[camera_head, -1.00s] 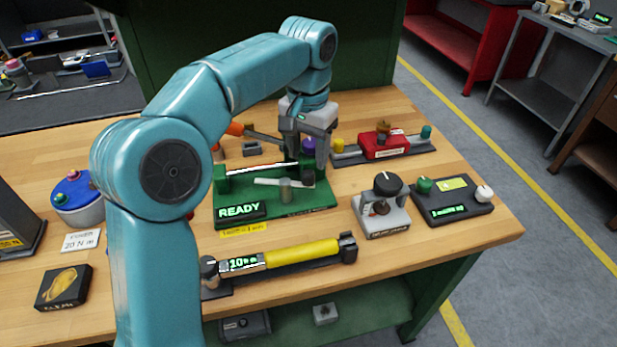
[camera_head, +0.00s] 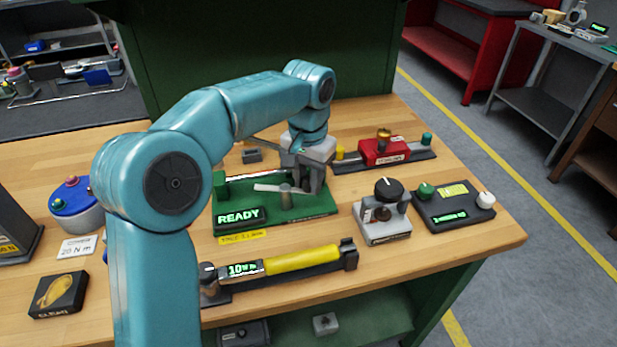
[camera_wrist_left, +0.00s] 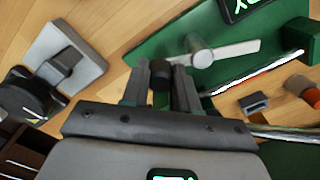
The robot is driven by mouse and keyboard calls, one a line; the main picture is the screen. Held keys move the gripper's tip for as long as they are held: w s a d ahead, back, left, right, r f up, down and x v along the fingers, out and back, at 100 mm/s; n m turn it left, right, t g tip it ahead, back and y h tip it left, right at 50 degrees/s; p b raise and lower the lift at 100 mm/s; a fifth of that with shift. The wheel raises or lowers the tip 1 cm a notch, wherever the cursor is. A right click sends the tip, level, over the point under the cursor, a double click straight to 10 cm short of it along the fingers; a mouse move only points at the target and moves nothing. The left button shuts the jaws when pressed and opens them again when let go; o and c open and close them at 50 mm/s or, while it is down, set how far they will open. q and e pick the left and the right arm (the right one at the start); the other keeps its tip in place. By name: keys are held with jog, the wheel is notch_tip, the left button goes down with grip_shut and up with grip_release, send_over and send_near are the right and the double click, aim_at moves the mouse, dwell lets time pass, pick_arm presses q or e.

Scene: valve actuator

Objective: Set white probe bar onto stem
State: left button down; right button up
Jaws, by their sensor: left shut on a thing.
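My left gripper (camera_head: 312,188) is lowered over the right end of the green READY fixture (camera_head: 231,228). In the left wrist view its two fingers are shut around a small dark knob (camera_wrist_left: 160,75). The white probe bar (camera_head: 268,187) lies about level across the top of the grey stem (camera_head: 286,198). In the left wrist view the bar (camera_wrist_left: 236,50) extends past the stem (camera_wrist_left: 200,55), away from the fingers. The fingers hide the bar's right end, so I cannot tell whether the knob is joined to it. My right gripper is not in view.
A grey device with a black dial (camera_head: 385,225) stands close to the right of the fixture. A dark control box (camera_head: 452,203) is farther right. A red device (camera_head: 385,152) is behind. A yellow-handled tool (camera_head: 300,259) lies in front.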

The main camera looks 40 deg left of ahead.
pick_arm(q)
jog(key=shift+s+d+r+m+p, duration=0.1)
jog(key=shift+s+m+p, duration=0.2)
jog(key=shift+m, duration=0.35)
jog(key=shift+s+d+r+m+p, duration=0.1)
jog(key=shift+s+m+p, duration=0.15)
jog(key=shift+m, duration=0.4)
jog(key=shift+s+a+f+m+p, duration=0.15)
jog(key=shift+s+m+p, duration=0.5)
jog(key=shift+m, duration=1.3)
jog(key=shift+s+a+m+p, duration=0.2)
jog(key=shift+s+m+p, duration=0.5)
jog(key=shift+m, duration=1.2)
jog(key=shift+s+a+f+m+p, duration=0.15)
jog(key=shift+s+m+p, duration=0.2)
jog(key=shift+s+m, duration=1.1)
jog(key=shift+w+r+m, duration=0.1)
jog(key=shift+w+m, duration=0.4)
jog(key=c, duration=0.9)
grip_release()
jog(key=shift+o, duration=0.2)
